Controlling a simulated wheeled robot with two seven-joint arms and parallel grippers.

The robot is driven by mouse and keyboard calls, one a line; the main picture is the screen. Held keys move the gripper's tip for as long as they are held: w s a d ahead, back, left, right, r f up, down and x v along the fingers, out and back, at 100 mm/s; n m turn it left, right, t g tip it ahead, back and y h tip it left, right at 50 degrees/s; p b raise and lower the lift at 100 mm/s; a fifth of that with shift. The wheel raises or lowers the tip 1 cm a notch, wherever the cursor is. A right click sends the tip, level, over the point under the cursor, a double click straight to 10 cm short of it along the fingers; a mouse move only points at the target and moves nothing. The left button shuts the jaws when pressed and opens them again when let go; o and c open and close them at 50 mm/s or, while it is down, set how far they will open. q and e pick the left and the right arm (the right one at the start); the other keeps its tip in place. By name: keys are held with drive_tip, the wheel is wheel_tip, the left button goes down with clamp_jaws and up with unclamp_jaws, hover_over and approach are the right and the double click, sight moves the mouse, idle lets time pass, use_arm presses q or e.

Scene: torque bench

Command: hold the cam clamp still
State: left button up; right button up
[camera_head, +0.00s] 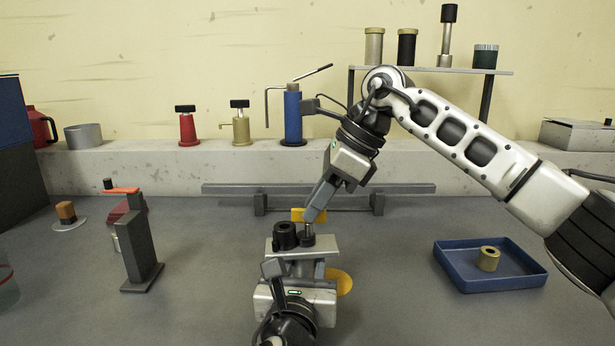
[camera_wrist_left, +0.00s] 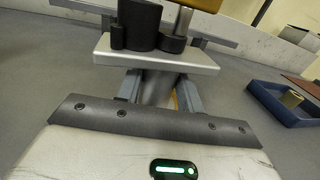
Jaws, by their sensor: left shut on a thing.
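The cam clamp (camera_head: 325,248) is at the bench's middle, a pale plate with dark round parts on top. In the left wrist view the plate (camera_wrist_left: 150,57) shows close up, with a dark grey body (camera_wrist_left: 158,88) beneath it. My left gripper (camera_head: 298,270) is in front of and below the plate; its fingers close on that body from both sides. My right gripper (camera_head: 310,217) comes down from above, its tips at a thin metal rod (camera_wrist_left: 183,20) that stands in the smaller dark round part. Its fingers overlap in view, so their gap is hidden.
A blue tray (camera_head: 490,283) with a brass ring (camera_head: 488,258) lies right. A dark upright stand (camera_head: 138,250) is at left. A long rail (camera_head: 225,190) lies behind the clamp. Bench between stand and clamp is clear.

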drive_tip(key=shift+r, duration=3)
use_arm(q)
drive_tip(key=o, duration=1.2)
drive_tip(key=shift+o, duration=0.2)
drive_tip(key=shift+f, duration=0.1)
drive_tip(key=shift+s+a+p, duration=0.2)
drive_tip(key=shift+s+p, duration=0.05)
drive_tip(key=shift+s, duration=1.25)
drive_tip(key=shift+s+a+p, duration=0.15)
drive_tip(key=shift+s+p, duration=0.05)
drive_tip(key=shift+s, duration=1.25)
drive_tip(key=shift+s+a+p, duration=0.2)
drive_tip(key=shift+s+p, duration=0.05)
drive_tip(key=shift+s, duration=1.25)
use_arm(e)
drive_tip(key=shift+r, duration=0.65)
use_arm(q)
drive_tip(key=shift+r, duration=0.25)
use_arm(e)
drive_tip(key=shift+r, duration=0.15)
